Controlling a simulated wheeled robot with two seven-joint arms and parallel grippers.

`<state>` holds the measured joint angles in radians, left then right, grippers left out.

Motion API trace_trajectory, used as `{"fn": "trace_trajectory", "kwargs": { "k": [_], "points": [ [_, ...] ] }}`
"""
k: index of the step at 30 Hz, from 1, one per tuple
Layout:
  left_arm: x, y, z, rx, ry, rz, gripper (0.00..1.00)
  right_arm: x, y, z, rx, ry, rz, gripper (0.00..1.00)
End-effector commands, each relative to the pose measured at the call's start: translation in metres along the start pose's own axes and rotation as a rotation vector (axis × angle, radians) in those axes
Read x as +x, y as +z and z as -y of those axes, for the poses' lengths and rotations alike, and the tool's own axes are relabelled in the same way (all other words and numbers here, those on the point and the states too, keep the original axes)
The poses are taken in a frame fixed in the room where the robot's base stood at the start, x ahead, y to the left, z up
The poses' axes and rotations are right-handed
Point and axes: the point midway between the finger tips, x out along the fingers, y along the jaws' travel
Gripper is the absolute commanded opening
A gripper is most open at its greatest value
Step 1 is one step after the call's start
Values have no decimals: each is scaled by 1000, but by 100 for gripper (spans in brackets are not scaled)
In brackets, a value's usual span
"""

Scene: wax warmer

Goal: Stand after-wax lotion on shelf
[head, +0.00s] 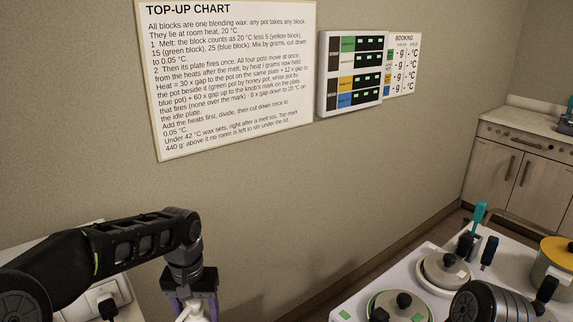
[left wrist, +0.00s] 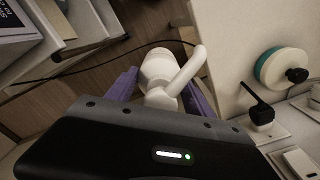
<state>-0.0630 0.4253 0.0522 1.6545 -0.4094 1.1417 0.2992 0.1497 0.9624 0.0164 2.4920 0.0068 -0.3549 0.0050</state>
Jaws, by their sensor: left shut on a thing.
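The after-wax lotion looks to be the white pump bottle with a curved spout (left wrist: 160,76) in the left wrist view. A small white part of the bottle (head: 192,314) shows at the bottom edge of the head view. My left gripper (head: 190,303) has its purple fingers shut on the bottle, one on each side, also in the left wrist view (left wrist: 160,95). The bottle's lower part is hidden or cut off. A tiered white unit, possibly the shelf (left wrist: 82,32), stands at upper left of the left wrist view. My right gripper is out of view.
A white worktop (head: 345,300) at lower right of the head view carries lidded pots (head: 445,270), a yellow-topped pot (head: 553,270) and upright tools (head: 478,220). White switch plates (left wrist: 298,160) and a round teal-and-cream thing (left wrist: 278,68) show at right in the wrist view. A cable crosses the floor gap.

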Motion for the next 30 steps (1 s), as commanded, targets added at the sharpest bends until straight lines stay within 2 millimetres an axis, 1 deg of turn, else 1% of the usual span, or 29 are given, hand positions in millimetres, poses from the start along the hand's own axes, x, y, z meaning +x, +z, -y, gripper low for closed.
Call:
{"fn": "trace_trajectory", "kwargs": {
  "k": [1,3,6,17,20,26,27,30],
  "points": [
    [13,-1,0,0,1,-3,0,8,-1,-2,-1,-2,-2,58],
    [29,-1,0,0,2,-3,0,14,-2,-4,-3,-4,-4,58],
    [38,-1,-1,0,2,-5,0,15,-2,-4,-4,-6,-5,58],
    [38,-1,-1,0,2,-7,0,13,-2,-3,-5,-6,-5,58],
    [29,-2,-1,0,2,-8,0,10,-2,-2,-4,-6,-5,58],
    [-9,-2,0,0,2,-10,0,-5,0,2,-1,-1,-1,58],
    [-18,-2,-1,0,2,-10,0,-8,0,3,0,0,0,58],
    [-38,-1,0,0,2,-9,0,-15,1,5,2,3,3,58]
  ]
}}
